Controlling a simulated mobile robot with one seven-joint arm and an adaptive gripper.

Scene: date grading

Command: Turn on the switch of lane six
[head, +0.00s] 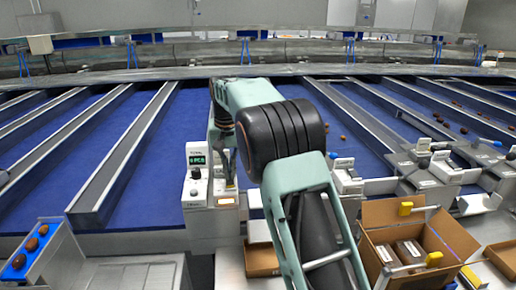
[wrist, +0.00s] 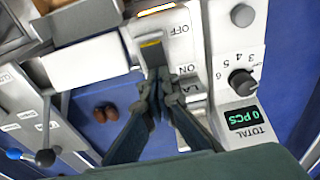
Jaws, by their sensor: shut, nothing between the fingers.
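In the wrist view a dark switch with a yellow stripe (wrist: 152,50) sits on a white panel (wrist: 180,48), between printed OFF and ON. My gripper (wrist: 158,84) is shut and empty, its fingertips at the ON end of the switch. I cannot tell whether they touch it or which way the switch is set. A label starting "LA" beside the fingers is partly hidden, so its lane number is not readable. In the head view my gripper (head: 229,184) points down beside the control box (head: 197,188), and the arm hides part of that area.
Beside the switch are a black knob (wrist: 243,81) with printed numbers and a green display (wrist: 245,118) reading 0 PCS. An open carton (head: 378,213) stands at right; a blue date tray (head: 35,250) is at left.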

